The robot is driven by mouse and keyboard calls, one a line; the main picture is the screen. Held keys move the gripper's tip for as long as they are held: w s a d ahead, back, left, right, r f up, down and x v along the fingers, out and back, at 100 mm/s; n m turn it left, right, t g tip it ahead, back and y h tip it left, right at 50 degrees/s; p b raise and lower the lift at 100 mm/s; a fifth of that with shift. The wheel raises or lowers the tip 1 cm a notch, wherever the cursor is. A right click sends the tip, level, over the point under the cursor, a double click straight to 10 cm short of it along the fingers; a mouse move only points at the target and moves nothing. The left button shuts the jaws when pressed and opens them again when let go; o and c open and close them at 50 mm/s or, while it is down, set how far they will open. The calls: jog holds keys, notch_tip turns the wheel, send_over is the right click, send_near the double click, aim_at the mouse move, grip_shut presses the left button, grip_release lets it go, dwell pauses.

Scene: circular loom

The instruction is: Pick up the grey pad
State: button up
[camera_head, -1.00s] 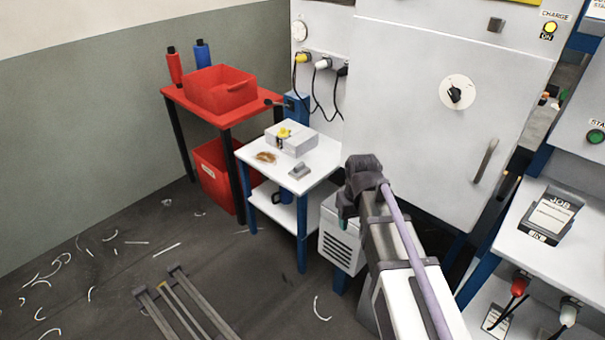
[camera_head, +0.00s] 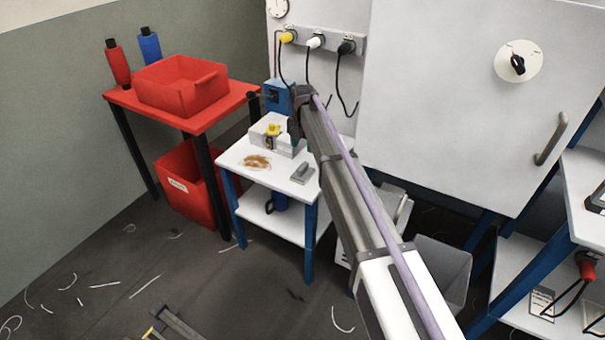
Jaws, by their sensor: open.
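The grey pad (camera_head: 303,174) is a small grey block with a raised top. It lies on the right part of the small white table (camera_head: 243,166), near its right edge. My arm reaches in from the lower right, and my gripper (camera_head: 294,129) is above the back of the table, beyond and above the pad, apart from it. The gripper is small and dark here and partly overlaps the white box behind it. It is open, with nothing seen in it.
A white box (camera_head: 262,142) with a yellow knob (camera_head: 272,129) and a brown tangle (camera_head: 257,162) share the tabletop. A red table (camera_head: 242,96) with a red bin (camera_head: 180,85) stands left. The white machine cabinet (camera_head: 440,110) rises right. A blue mug (camera_head: 277,203) sits on the lower shelf.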

aim_at(303, 166)
notch_tip(303, 166, down, 11)
jog(key=b, duration=1)
jog(key=shift+s+a, duration=0.1)
jog(key=shift+r, duration=0.3)
grip_shut()
